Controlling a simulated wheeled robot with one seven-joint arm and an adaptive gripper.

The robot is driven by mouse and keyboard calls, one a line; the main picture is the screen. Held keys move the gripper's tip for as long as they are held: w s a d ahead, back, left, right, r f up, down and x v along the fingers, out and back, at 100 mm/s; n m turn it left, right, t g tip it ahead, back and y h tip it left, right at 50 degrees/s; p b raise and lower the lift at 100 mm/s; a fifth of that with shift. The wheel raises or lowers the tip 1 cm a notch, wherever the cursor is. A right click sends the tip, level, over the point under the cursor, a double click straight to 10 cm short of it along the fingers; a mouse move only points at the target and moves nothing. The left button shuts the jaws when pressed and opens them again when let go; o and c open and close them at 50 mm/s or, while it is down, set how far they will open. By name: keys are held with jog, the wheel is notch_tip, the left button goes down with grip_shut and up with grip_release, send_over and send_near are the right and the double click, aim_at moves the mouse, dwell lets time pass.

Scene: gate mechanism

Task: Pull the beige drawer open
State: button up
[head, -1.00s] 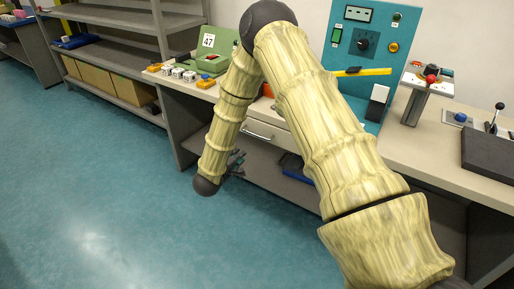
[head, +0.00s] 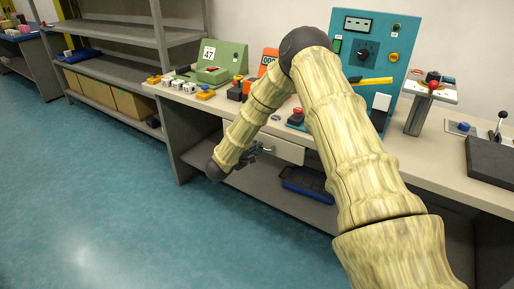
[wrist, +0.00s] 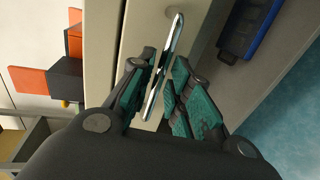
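The beige drawer (head: 287,151) sits under the bench top, partly hidden by my arm. Its front looks about flush with the bench, so it appears closed. In the wrist view, the drawer front (wrist: 146,38) carries a shiny metal bar handle (wrist: 168,58). My gripper (head: 261,151) is at the handle in the head view. In the wrist view my gripper (wrist: 160,97) is open, with one teal-padded finger on each side of the bar. The left finger is very close to the bar; I cannot tell whether it touches. A gap shows by the right finger.
A blue bin (head: 306,184) stands on the shelf below the drawer and shows in the wrist view (wrist: 248,28). The bench top (head: 205,103) holds several devices, including a green box (head: 222,62) and a teal panel (head: 383,50). The floor in front is clear.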

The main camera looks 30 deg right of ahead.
jog(key=shift+x, duration=1.15)
grip_shut()
jog(key=shift+a, duration=0.1)
